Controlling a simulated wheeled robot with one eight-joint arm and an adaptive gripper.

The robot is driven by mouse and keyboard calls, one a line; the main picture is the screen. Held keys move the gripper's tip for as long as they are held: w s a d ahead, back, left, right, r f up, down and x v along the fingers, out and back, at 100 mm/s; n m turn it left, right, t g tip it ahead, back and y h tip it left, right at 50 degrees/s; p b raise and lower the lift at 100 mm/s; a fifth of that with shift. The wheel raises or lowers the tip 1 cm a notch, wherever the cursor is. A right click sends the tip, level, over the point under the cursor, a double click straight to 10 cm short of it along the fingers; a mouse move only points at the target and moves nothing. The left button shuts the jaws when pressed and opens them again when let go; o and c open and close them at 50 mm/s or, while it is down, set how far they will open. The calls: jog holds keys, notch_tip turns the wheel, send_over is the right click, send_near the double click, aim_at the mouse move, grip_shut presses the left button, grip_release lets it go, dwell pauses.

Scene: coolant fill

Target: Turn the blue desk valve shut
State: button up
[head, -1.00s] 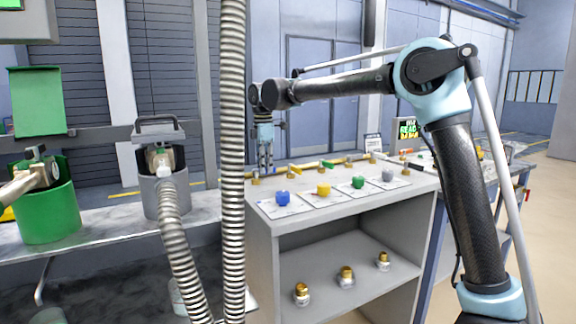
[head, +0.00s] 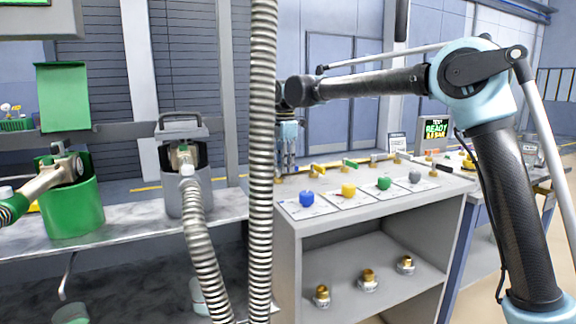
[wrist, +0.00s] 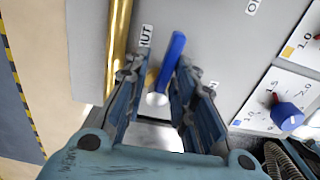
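The blue valve handle (wrist: 171,62) is a flat lever in the wrist view. It runs up from a pale pivot, leaning slightly right, with its free end to the right of a partly hidden label reading "HUT". My gripper (wrist: 158,73) is open, with one finger on each side of the lever. Gaps show on both sides near the tips; I cannot tell if either finger touches it lower down. In the head view my gripper (head: 288,150) points down over the bench's back left. The blue handle cannot be made out there.
A brass pipe (wrist: 118,40) runs left of the fingers. Yellow (head: 318,168) and green (head: 350,163) handles stand to the right. A blue knob (head: 306,198) sits on a dial card in front. A ribbed hose (head: 262,150) hangs left of my gripper.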

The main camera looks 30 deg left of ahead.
dwell(0.3)
jog(key=shift+d+r, duration=0.1)
jog(key=shift+r, duration=0.1)
notch_tip(320, 180, up, 12)
jog(key=shift+f, duration=0.25)
dwell(0.3)
